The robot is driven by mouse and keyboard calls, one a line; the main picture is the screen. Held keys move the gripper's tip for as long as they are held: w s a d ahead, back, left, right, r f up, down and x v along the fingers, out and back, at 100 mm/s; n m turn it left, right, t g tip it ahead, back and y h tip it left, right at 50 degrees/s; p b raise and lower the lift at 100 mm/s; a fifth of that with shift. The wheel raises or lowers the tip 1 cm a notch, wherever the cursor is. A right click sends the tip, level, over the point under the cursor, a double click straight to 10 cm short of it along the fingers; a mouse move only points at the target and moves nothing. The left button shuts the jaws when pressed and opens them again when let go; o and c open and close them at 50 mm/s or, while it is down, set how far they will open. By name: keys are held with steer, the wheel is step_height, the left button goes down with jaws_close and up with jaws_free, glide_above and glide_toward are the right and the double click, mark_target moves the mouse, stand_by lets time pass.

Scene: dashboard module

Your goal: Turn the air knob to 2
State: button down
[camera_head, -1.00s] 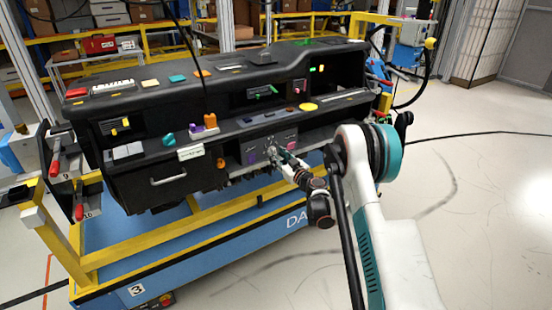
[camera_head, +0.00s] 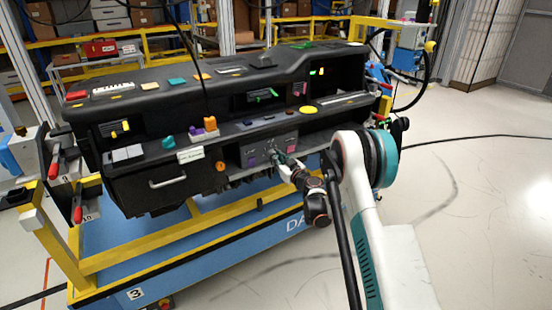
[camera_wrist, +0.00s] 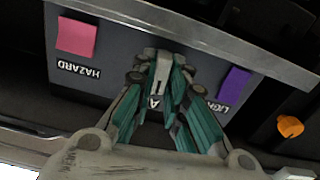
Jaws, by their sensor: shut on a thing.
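The control panel (camera_wrist: 120,75) appears upside down in the wrist view. The air knob (camera_wrist: 158,62), a pale grey piece with a dark mark, sits in the middle of the panel. My gripper (camera_wrist: 160,72) is shut on it, with the teal fingers on both sides. The fingers hide most of the knob and its scale; only a letter "A" of the label shows between them. The knob's setting cannot be read. In the head view my gripper (camera_head: 281,158) is at the panel (camera_head: 256,144) on the dashboard's lower front.
A pink HAZARD button (camera_wrist: 76,38) and a purple LIGHT button (camera_wrist: 234,86) flank the knob. An orange knob (camera_wrist: 290,127) lies beyond the purple one. A ledge overhangs the panel in the head view. The floor to the right is open.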

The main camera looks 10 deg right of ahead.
steer(key=shift+m, duration=0.6)
steer(key=c, duration=1.6)
jaws_free()
steer(key=v, duration=1.2)
